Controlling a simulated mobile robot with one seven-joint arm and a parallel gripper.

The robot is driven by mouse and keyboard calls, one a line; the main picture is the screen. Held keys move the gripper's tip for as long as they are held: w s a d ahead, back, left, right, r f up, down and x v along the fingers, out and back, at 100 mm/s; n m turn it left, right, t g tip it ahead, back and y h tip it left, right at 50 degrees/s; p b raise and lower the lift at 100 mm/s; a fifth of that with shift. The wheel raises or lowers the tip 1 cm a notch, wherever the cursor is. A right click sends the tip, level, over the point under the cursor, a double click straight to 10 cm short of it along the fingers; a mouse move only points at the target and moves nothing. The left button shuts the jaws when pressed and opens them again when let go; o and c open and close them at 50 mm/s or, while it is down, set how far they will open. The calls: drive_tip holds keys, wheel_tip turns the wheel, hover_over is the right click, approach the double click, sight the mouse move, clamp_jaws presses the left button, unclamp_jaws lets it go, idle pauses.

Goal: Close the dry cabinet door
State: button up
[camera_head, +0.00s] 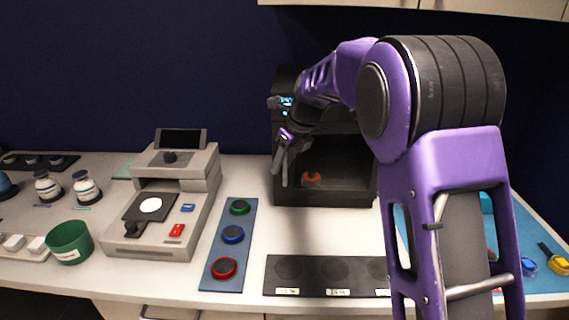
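The dry cabinet (325,198) is a black box at the back of the counter, right of centre. Its dark interior shows through the front, with an orange-red item (311,178) on the floor inside. I cannot make out the door panel or its angle; my purple arm covers the cabinet's upper middle and right side. My gripper (280,176) hangs at the cabinet's front left edge, fingers pointing down. The two fingers look slightly apart with nothing between them. I cannot tell whether they touch the cabinet.
A grey instrument (165,240) stands left of a blue strip (222,275) with green, blue and red round pieces. A dark labelled strip (325,290) lies along the front edge. A green cup (70,240) and white jars (86,188) stand left. Bare counter lies before the cabinet.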

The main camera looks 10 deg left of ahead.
drive_tip(key=shift+d, duration=0.2)
drive_tip(key=shift+d+r, duration=0.15)
drive_tip(key=shift+r, duration=0.15)
drive_tip(key=v, duration=1.6)
drive_tip(key=shift+r, duration=0.35)
drive_tip(key=shift+s, duration=0.15)
